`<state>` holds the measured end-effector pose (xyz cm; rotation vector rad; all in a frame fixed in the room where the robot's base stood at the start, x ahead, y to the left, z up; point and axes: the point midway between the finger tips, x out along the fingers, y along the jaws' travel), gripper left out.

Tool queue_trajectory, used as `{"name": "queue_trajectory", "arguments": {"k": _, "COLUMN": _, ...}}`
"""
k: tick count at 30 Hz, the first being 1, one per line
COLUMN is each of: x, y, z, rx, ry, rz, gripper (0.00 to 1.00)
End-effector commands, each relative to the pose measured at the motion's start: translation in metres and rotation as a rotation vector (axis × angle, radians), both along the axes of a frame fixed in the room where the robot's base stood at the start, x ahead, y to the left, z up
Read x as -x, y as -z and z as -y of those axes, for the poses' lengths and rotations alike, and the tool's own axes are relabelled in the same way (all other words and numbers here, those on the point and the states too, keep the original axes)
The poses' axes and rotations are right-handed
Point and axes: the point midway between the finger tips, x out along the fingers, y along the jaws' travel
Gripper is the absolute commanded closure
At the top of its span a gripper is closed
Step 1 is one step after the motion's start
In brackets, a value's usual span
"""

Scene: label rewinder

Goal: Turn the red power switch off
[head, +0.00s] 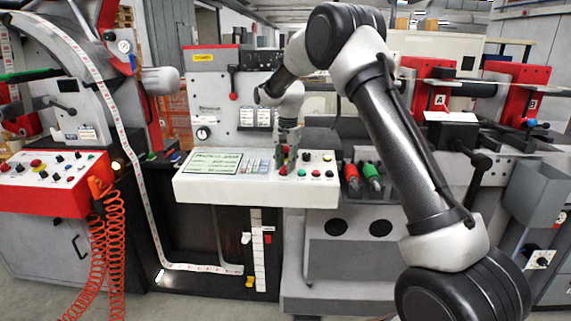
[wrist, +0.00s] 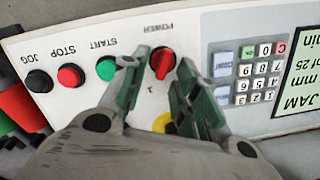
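The red power switch (wrist: 162,62) is a round knob with a raised grip bar, under the word POWER in the wrist view, where the lettering is upside down. Its bar stands close to upright in that picture. My gripper (wrist: 157,70) is open, with one green-padded finger on each side of the knob. I cannot tell whether either finger touches it. A mark like "1" shows beside the knob; any other position mark is hidden. In the head view my gripper (head: 283,156) is over the white control panel (head: 225,189), close above the red switch (head: 283,171).
A green START button (wrist: 106,68) sits close beside one finger, with red STOP (wrist: 70,75) and black JOG (wrist: 39,81) buttons further left. A yellow-ringed part (wrist: 164,123) lies between the fingers, partly hidden. A keypad (wrist: 256,72) is on the right.

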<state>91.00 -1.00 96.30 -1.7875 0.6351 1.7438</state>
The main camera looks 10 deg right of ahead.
Motion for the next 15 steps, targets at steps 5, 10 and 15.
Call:
{"name": "queue_trajectory", "arguments": {"k": 5, "x": 0.0000, "y": -0.0002, "z": 0.0000, "rx": 0.000, "ry": 0.000, "rz": 0.000, "gripper": 0.82}}
{"name": "queue_trajectory", "arguments": {"k": 10, "x": -0.0001, "y": -0.0003, "z": 0.0001, "rx": 0.000, "ry": 0.000, "rz": 0.000, "gripper": 1.00}}
{"name": "queue_trajectory", "arguments": {"k": 15, "x": -0.0001, "y": -0.0003, "z": 0.0000, "rx": 0.000, "ry": -0.003, "rz": 0.000, "gripper": 1.00}}
